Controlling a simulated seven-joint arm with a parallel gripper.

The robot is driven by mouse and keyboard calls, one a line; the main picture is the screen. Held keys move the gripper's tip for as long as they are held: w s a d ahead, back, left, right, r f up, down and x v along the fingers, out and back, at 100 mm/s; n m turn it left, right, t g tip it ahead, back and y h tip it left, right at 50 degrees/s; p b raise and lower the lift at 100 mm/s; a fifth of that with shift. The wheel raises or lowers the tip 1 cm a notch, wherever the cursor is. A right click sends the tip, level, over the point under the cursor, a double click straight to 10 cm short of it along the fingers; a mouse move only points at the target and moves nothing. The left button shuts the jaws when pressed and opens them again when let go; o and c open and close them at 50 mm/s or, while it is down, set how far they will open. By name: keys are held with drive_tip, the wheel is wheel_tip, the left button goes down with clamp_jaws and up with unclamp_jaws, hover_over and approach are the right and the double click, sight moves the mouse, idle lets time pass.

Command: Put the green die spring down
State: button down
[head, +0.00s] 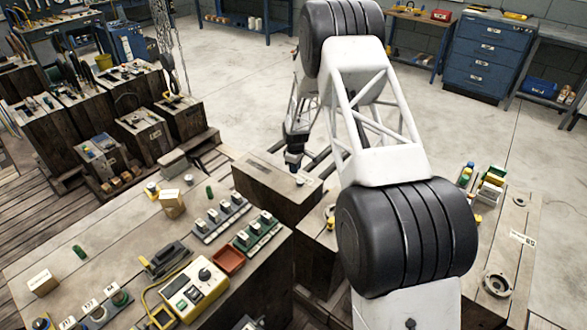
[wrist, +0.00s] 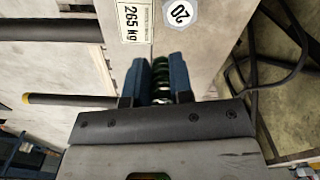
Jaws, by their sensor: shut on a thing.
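My gripper (wrist: 159,70) shows in the wrist view with its two blue fingers shut on the green die spring (wrist: 160,80). The spring's coils lie lengthwise between the fingers, and part of it is hidden by them. In the head view my gripper (head: 294,160) hangs at the far end of my arm, by the back edge of a wooden-sided block (head: 262,184). The held spring cannot be made out there.
The near bench (head: 150,222) carries small green cylinders (head: 79,252), cartons, switch racks, a red tray (head: 228,261) and a yellow control box (head: 195,286). In the wrist view, a surface labelled 265 Kg (wrist: 133,22) lies beyond the fingers, with dark bars (wrist: 50,30) left and a black cable (wrist: 285,75) right.

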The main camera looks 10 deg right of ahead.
drive_tip(key=shift+w+a+f, duration=0.1)
drive_tip(key=shift+w+f, duration=0.05)
drive_tip(key=shift+w, duration=1.45)
drive_tip(key=shift+w, duration=0.45)
drive_tip(key=shift+f, duration=1.8)
drive_tip(key=shift+f, duration=0.15)
drive_tip(key=c, duration=1)
unclamp_jaws()
